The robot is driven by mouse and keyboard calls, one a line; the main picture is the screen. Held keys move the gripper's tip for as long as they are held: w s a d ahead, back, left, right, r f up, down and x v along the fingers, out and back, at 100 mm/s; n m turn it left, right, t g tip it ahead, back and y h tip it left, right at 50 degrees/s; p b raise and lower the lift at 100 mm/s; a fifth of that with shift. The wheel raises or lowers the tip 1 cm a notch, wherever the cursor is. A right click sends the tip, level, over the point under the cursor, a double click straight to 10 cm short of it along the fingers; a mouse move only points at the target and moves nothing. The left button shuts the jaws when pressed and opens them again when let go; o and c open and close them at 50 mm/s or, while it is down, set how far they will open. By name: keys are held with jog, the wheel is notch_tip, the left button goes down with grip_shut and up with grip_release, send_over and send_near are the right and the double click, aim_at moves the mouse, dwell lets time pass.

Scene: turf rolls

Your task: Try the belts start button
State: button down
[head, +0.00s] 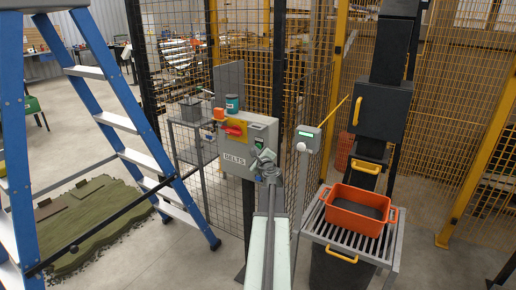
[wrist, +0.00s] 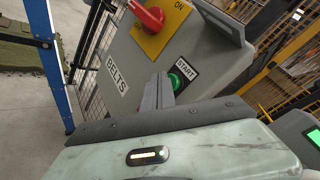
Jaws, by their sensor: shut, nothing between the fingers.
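The grey BELTS control box (head: 238,146) stands on a post in the middle of the head view, and it fills the top of the wrist view (wrist: 195,48). Its green button (wrist: 181,76), lit and beside a START label (wrist: 185,65), shows in the wrist view. My gripper (wrist: 158,80) is shut and empty. Its fingertips are at the left edge of the green button and partly overlap it; I cannot tell whether they touch. In the head view my gripper (head: 264,158) is in front of the box's lower right part.
A red rotary switch (wrist: 150,18) on a yellow plate sits above the button. A small box with a green display (head: 307,138) stands to the right. An orange crate (head: 357,212) rests on a slatted stand. A blue ladder (head: 113,120) is at left, mesh fencing behind.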

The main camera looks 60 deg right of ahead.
jog(key=shift+a, duration=0.45)
jog(key=shift+a, duration=0.15)
jog(key=a, duration=0.4)
jog(key=shift+a, duration=0.4)
jog(key=shift+w, duration=0.1)
dwell(0.3)
